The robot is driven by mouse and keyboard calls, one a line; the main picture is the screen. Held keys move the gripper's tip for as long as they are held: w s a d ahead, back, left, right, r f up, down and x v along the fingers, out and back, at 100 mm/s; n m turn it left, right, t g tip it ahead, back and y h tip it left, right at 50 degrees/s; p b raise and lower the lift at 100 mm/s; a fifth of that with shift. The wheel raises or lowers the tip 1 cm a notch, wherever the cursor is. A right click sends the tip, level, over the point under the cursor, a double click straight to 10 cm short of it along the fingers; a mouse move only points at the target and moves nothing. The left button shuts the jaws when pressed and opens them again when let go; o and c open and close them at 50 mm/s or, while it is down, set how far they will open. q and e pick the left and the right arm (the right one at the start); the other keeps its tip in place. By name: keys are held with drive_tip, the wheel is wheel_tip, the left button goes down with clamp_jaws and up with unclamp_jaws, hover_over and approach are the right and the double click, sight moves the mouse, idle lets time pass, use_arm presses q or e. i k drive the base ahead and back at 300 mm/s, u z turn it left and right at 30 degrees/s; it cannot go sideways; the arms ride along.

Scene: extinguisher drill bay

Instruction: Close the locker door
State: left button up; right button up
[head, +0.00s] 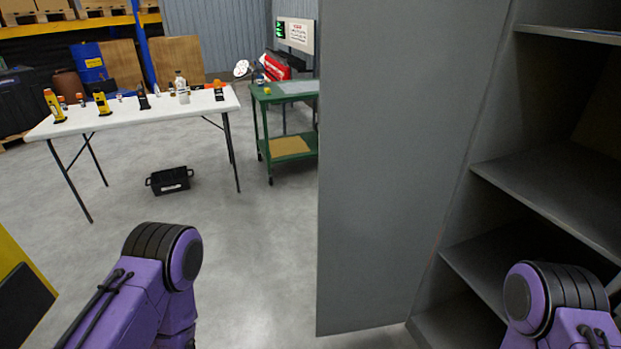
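A grey locker stands at the right in the head view, with its empty shelves (555,190) showing. Its grey door (395,180) stands open, hinged at the locker's left side and swung out toward the middle of the view. The door's free edge is at its left. My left arm comes in at the bottom left and my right arm at the bottom right, in front of the lower shelves. Only arm links show; both grippers are out of the frame. No contact between an arm and the door shows.
A white folding table (135,117) with several small items stands at the back left, a black crate (170,181) on the floor by it. A green cart (285,130) stands behind the door's free edge. The grey floor (255,250) left of the door is clear.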

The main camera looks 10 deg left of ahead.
sight(402, 84)
drive_tip(key=u, duration=1.3)
drive_tip(key=i, duration=3.6)
drive_tip(key=z, duration=4.35)
drive_tip(key=i, duration=1)
drive_tip(key=u, duration=0.05)
